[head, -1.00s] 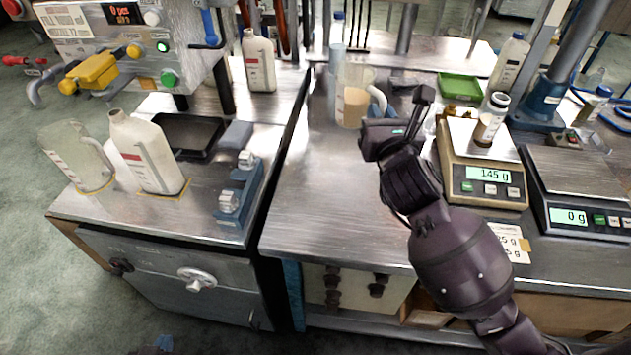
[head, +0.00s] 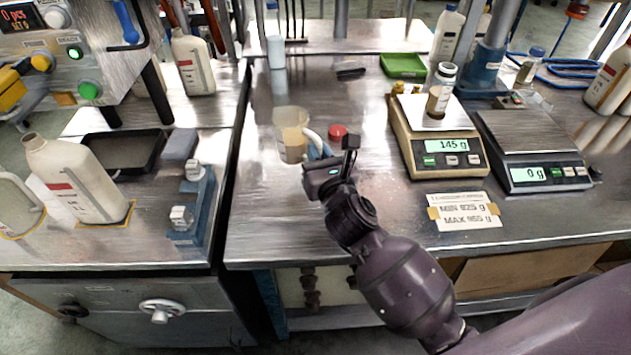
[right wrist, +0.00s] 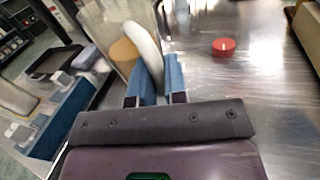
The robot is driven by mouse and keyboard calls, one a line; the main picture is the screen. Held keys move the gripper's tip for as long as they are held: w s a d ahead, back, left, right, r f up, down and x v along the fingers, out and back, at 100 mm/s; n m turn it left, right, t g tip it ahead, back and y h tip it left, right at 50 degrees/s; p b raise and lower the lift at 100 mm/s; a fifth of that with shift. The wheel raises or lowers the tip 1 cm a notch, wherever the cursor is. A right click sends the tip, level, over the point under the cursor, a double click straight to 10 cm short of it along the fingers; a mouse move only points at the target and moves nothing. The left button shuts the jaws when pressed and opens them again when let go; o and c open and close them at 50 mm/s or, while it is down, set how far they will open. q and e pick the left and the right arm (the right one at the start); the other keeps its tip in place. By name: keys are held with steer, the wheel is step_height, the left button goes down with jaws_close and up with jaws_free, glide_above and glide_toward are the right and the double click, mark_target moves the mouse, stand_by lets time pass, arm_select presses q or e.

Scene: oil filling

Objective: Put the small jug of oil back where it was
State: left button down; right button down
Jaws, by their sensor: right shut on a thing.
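The small clear jug (head: 291,140) with amber oil in its lower part is over the left part of the right-hand steel bench in the head view. It looks upright; I cannot tell whether its base touches the bench. My right gripper (head: 318,152) is shut on its pale curved handle. In the right wrist view, the blue fingers (right wrist: 158,86) are at the handle (right wrist: 146,50), and the jug (right wrist: 112,45) is partly hidden behind it. My left gripper is not in view.
A red cap (head: 337,131) lies right of the jug. A scale (head: 440,165) reading 145 g bears a small bottle (head: 441,90). Another scale (head: 530,150) reads 0 g. Another jug (head: 15,205) and a white bottle (head: 75,180) stand left.

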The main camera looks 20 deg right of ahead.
step_height(320, 180, down, 4)
steer(key=shift+r+b, duration=0.1)
steer(key=shift+b, duration=0.4)
step_height(320, 180, down, 3)
steer(key=shift+f+b, duration=0.2)
steer(key=shift+b, duration=0.5)
steer(key=shift+f, duration=0.45)
steer(key=shift+r, duration=0.1)
steer(key=c, duration=1.1)
jaws_free()
steer(key=shift+c, duration=0.2)
